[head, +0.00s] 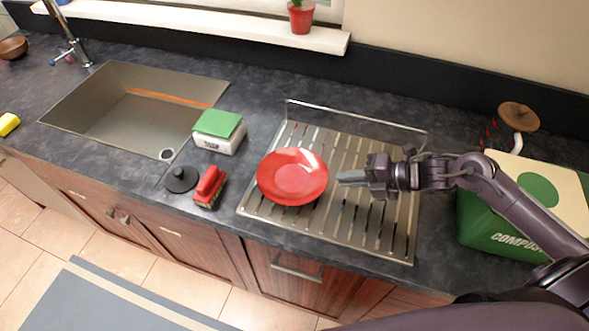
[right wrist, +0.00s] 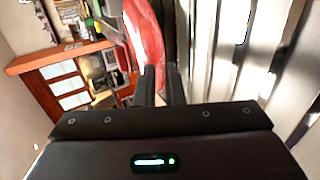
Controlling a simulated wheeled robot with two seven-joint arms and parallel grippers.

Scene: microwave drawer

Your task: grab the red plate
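The red plate (head: 292,176) lies on the metal drying rack, toward its left side. My right gripper (head: 345,178) is over the rack, just right of the plate, pointing at its rim. In the head view a small gap shows between fingertips and rim. In the right wrist view the two dark fingers (right wrist: 161,80) stand apart by a narrow gap, with the plate (right wrist: 146,38) just beyond their tips. Nothing is seen held. My left gripper is not in view.
The drying rack (head: 383,221) has a raised wire rail at the back. Left of it are a red brush (head: 209,187), a black stopper (head: 181,179), a green-topped box (head: 218,132) and the sink (head: 135,110). A green compost bin (head: 490,222) stands right.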

